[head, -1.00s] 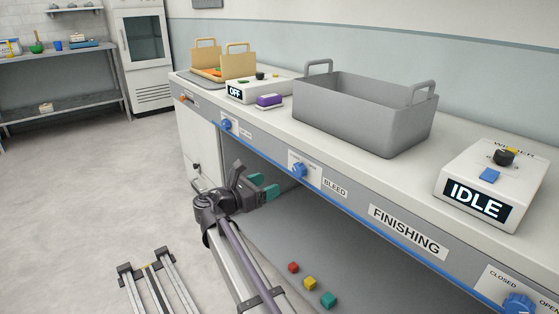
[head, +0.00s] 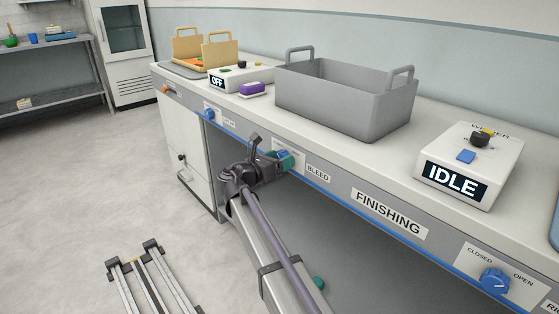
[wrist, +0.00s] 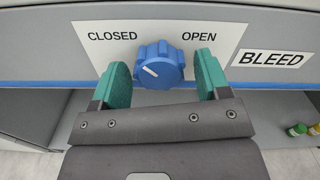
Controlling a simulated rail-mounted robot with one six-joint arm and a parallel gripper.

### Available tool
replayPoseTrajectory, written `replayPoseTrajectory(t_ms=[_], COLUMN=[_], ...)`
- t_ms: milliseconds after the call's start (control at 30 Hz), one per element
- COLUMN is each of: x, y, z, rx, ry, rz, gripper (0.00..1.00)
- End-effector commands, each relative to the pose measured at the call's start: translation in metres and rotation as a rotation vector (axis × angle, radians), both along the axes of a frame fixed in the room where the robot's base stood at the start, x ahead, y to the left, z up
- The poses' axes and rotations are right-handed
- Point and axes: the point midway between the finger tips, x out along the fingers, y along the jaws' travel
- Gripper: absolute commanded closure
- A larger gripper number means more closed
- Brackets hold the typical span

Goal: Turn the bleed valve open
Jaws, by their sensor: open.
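The bleed valve is a blue ribbed knob (wrist: 160,62) on a white plate (wrist: 105,34) marked CLOSED on the left and OPEN on the right. A short white mark sits on the left part of the knob's face, on the CLOSED side. My gripper (wrist: 164,72) is open, with one teal finger on each side of the knob. A small gap shows on the right; the left finger is very close to the knob, and I cannot tell if it touches. In the head view my gripper (head: 284,160) is at the bench front and mostly hides the knob.
A BLEED label (wrist: 273,58) is right of the plate. Another blue knob (head: 495,281) with a CLOSED/OPEN plate is at lower right. On the bench are a grey bin (head: 340,105), the IDLE box (head: 490,150) and the OFF box (head: 235,77). The space below the bench front is open.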

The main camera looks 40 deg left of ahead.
Motion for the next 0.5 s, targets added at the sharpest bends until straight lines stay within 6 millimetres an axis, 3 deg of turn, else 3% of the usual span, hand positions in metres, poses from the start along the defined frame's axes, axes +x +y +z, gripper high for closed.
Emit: replayPoseTrajectory(t_ms=[200,500], x=[0.0001,-0.0001], y=[-0.0001,-0.0001], z=[0.0,0.0], rx=[0.0,0.0], ry=[0.0,0.0], rz=[0.0,0.0], gripper=[0.33,0.61])
